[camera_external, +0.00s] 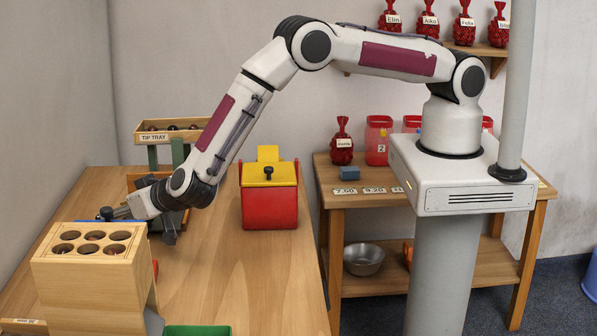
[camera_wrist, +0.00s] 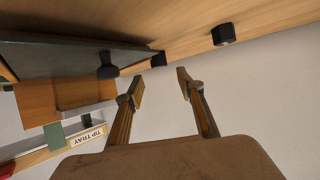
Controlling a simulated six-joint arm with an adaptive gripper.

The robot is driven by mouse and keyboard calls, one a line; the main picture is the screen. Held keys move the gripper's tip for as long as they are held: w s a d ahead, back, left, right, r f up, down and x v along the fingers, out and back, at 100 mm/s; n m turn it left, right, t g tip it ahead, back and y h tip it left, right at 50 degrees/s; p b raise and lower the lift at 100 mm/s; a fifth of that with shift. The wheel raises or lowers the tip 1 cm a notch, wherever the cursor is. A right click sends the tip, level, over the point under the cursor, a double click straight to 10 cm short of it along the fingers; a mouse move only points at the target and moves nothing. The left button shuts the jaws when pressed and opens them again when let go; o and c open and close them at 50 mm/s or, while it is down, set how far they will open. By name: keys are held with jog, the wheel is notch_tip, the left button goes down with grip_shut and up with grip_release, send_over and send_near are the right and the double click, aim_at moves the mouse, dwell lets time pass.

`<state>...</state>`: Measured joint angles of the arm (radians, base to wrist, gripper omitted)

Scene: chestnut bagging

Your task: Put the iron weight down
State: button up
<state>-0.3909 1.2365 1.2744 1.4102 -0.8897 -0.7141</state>
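In the wrist view my gripper (camera_wrist: 160,84) has its two fingers apart, with bare wall showing between them and nothing held. Several small dark pieces show beyond the fingers: a knobbed one (camera_wrist: 108,66) by a grey plate, a short one (camera_wrist: 158,59) just past the fingertips, and a dark cylinder (camera_wrist: 224,34) on the wooden surface, apart from the fingers. I cannot tell for sure which is the iron weight. In the external view my gripper (camera_external: 118,211) is low at the left, behind the wooden box; its fingertips and the weight are hard to make out there.
The wooden box with round holes (camera_external: 90,275) stands close in front of my gripper. The tip tray (camera_external: 155,137) is raised behind. A red bin with a yellow lid (camera_external: 270,205) stands to the right. A green tray (camera_external: 197,330) is at the front.

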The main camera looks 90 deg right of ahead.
jog(key=shift+v, duration=1.95)
